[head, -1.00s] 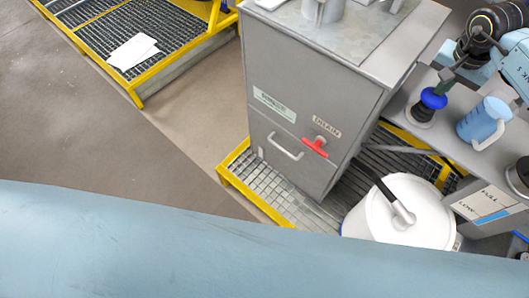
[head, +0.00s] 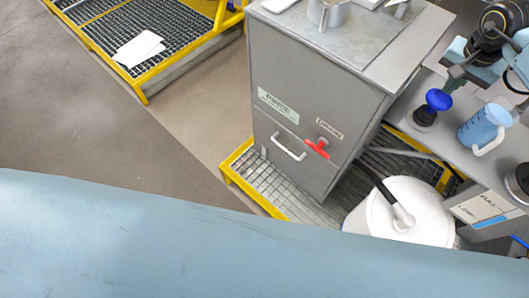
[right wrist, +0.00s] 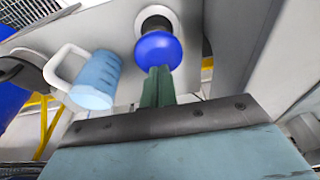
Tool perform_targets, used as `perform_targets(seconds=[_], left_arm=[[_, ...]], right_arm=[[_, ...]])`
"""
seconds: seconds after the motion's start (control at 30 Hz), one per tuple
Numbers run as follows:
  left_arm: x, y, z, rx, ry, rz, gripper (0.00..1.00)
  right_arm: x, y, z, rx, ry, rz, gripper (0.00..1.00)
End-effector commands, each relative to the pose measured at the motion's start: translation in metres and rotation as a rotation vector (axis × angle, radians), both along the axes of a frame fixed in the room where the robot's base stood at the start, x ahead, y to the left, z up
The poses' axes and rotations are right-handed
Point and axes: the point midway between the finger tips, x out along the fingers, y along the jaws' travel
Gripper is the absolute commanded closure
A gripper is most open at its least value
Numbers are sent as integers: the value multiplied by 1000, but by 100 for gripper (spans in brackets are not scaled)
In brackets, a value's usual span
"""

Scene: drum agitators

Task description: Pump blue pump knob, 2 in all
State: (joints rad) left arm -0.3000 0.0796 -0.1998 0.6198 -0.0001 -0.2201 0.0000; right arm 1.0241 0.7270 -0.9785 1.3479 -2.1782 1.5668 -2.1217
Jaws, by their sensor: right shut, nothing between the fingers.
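The blue pump knob (head: 438,99) stands up on a dark round base on the grey bench at the right of the head view. It also shows in the right wrist view (right wrist: 158,52), over a black collar with a pale ring. My right gripper (head: 453,82) is shut and empty, with its green fingers close beside and above the knob. In the right wrist view the closed fingertips (right wrist: 158,72) meet the lower edge of the knob; I cannot tell whether they touch it. My left gripper is not in view.
A light-blue jug (head: 478,130) with a white handle stands close to the knob. A grey cabinet (head: 300,110) with a red drain handle (head: 317,148) stands to the left. A white lidded bucket (head: 410,215) sits below on the yellow-edged grating (head: 262,185). Open floor lies left.

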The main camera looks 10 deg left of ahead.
Motion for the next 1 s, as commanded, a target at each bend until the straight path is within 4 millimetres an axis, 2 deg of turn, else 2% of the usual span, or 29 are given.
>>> perform_targets(seconds=[1.0], left_arm=[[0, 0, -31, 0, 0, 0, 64]], right_arm=[[0, 0, -44, 0, 1, 0, 100]])
